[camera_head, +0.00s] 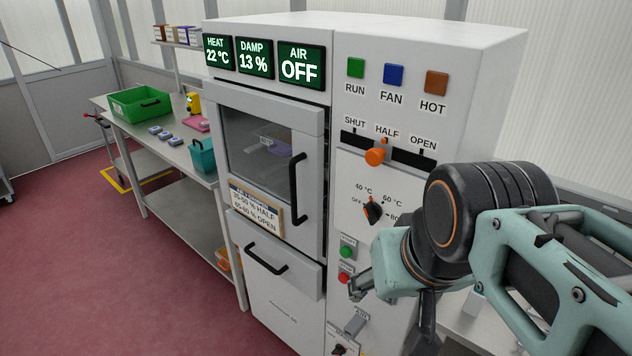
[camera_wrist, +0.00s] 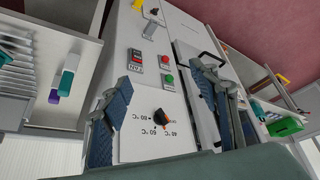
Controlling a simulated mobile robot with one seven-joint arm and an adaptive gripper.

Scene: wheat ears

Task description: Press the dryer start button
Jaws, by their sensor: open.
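The dryer (camera_head: 290,150) is a tall white cabinet with its door shut. A green button (camera_head: 347,253), apparently the start button, sits low on the right panel above a red button (camera_head: 344,278). The green button (camera_wrist: 169,79) and the red one (camera_wrist: 167,60) also show in the wrist view. My gripper (camera_head: 360,284) is open and empty, in front of the panel near the red button. In the wrist view my gripper's fingers (camera_wrist: 168,76) stand either side of the button pair. Contact with the panel cannot be told.
Displays read 22 °C, 13 % and AIR OFF. An orange vent knob (camera_head: 375,156) sits near HALF, above a temperature dial (camera_head: 372,211). A door handle (camera_head: 298,188) and a drawer handle (camera_head: 266,258) stick out left. A bench (camera_head: 140,130) holds a green crate (camera_head: 140,103).

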